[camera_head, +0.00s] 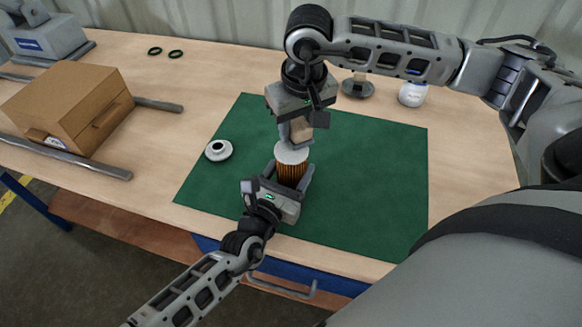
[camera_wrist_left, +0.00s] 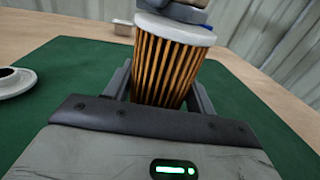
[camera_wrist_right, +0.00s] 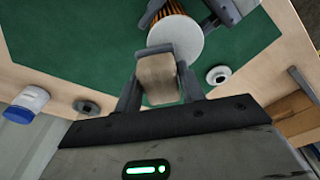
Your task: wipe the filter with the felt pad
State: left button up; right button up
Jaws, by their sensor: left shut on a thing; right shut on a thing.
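The filter (camera_head: 291,172) is a pleated orange-brown cylinder with a white end cap, upright over the green mat (camera_head: 370,190). It shows large in the left wrist view (camera_wrist_left: 168,70). My left gripper (camera_head: 287,180) is shut on the filter, with a finger on each side. My right gripper (camera_head: 297,132) is above the filter, shut on the felt pad (camera_wrist_right: 157,78), a tan block. In the right wrist view the pad appears beside the white cap (camera_wrist_right: 175,38); in the head view it is just above the cap. I cannot tell whether they touch.
A white flanged ring (camera_head: 219,150) lies on the mat, left of the filter. A cardboard box (camera_head: 70,105) stands between metal rails at the left. A white jar (camera_head: 412,93) and a grey round part (camera_head: 357,87) stand behind the mat. The mat's right side is clear.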

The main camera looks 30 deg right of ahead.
jog(key=shift+a+r, duration=0.15)
jog(key=shift+r, duration=3.8)
pick_arm(q)
jog(key=o, duration=1.1)
jog(key=v, duration=1.2)
